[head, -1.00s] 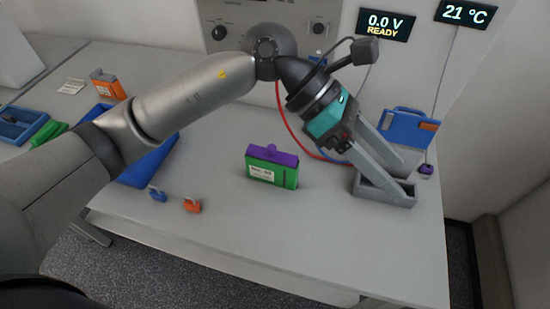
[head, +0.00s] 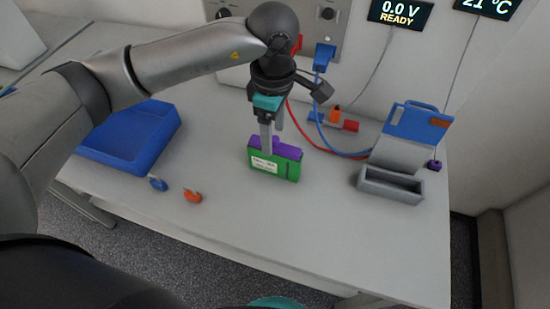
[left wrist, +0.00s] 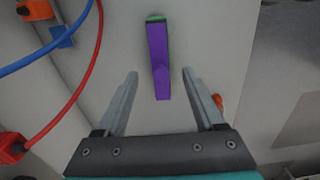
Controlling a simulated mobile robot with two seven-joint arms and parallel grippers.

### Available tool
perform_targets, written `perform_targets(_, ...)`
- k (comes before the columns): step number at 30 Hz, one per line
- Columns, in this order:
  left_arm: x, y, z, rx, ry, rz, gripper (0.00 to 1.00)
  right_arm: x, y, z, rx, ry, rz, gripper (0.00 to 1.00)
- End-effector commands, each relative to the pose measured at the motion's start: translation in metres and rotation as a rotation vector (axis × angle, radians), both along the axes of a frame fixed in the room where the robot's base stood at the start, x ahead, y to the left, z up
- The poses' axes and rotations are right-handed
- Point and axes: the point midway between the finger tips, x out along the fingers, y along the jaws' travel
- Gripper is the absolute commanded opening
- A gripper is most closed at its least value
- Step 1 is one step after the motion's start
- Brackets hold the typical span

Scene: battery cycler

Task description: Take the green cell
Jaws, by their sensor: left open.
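The green cell (head: 274,168) stands upright on the bench. It has a purple top and a white label on its front. In the left wrist view its purple top (left wrist: 159,62) shows as a narrow strip ahead of and between the fingers, with a sliver of green at the far end. My left gripper (head: 273,148) points down at the top of the cell in the head view. In the left wrist view my left gripper (left wrist: 160,76) is open, with a finger on either side and clear gaps to the cell.
A grey open holder (head: 390,186) stands to the right, with a blue case (head: 413,122) behind it. Red and blue cables (head: 320,135) curve behind the cell. A blue tray (head: 130,138) and blue and orange clips (head: 192,196) lie left. The bench front is clear.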

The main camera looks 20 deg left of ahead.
Motion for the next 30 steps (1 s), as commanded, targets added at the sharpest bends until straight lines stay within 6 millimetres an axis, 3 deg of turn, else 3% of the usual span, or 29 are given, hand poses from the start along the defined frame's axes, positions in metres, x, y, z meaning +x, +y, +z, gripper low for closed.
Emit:
perform_targets(8,-0.001,-0.001,-0.022,-0.001,0.002,0.0,0.7,0.0,0.0,0.0,0.001,0.0,0.0,0.5)
perform_targets(16,-0.002,-0.003,-0.061,-0.002,0.002,0.0,0.7,0.0,0.001,0.002,0.001,0.0,0.001,0.5)
perform_targets(25,-0.001,-0.003,-0.068,-0.002,-0.001,-0.001,0.7,0.0,0.001,0.001,0.001,0.0,0.0,0.5)
perform_targets(30,-0.001,-0.003,-0.067,-0.002,-0.001,-0.001,0.53,0.0,0.001,0.001,0.002,0.0,0.0,0.5)
